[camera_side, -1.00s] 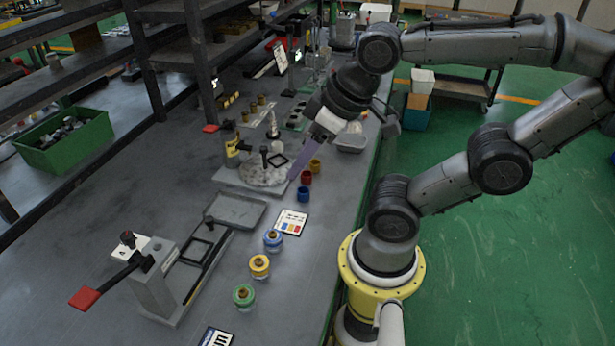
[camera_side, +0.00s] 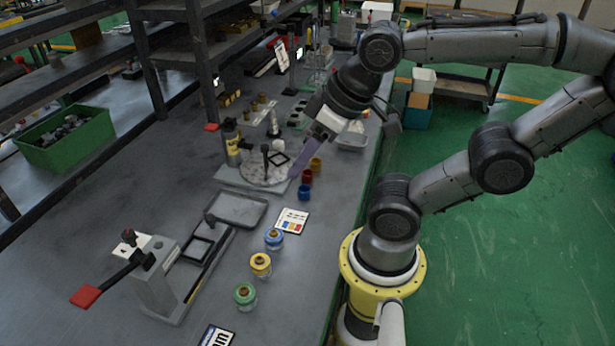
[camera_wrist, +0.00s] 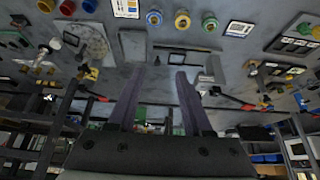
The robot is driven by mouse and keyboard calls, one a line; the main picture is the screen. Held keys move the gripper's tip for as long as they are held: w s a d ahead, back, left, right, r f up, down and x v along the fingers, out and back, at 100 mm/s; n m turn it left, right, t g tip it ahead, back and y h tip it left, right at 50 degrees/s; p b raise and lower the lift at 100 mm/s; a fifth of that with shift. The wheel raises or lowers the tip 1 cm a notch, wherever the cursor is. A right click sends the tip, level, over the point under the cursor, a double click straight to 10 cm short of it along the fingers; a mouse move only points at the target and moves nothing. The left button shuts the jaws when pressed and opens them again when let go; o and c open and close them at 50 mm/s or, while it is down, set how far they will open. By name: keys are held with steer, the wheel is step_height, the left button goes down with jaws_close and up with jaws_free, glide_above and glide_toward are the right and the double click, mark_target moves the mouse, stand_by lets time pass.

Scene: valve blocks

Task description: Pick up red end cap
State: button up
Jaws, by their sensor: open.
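The red end cap (camera_side: 307,176) stands on the table between a yellow cap (camera_side: 316,164) and a blue cap (camera_side: 304,192) in the side view. In the wrist view the red cap (camera_wrist: 69,8) is at the top left edge, beside the blue cap (camera_wrist: 89,5) and the yellow cap (camera_wrist: 46,5). My gripper (camera_side: 295,174) is above the table, just left of the red cap in the side view. In the wrist view its two fingers (camera_wrist: 158,80) are apart with nothing between them.
A round grey plate fixture (camera_side: 262,172) stands left of the caps. A grey tray (camera_side: 238,209), a colour card (camera_side: 292,220) and several valve blocks (camera_side: 260,264) are nearer. A lever press (camera_side: 155,280) stands at front left. Dark shelves (camera_side: 205,60) rise behind.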

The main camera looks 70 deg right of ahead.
steer(key=o, duration=0.4)
steer(key=shift+c, duration=0.2)
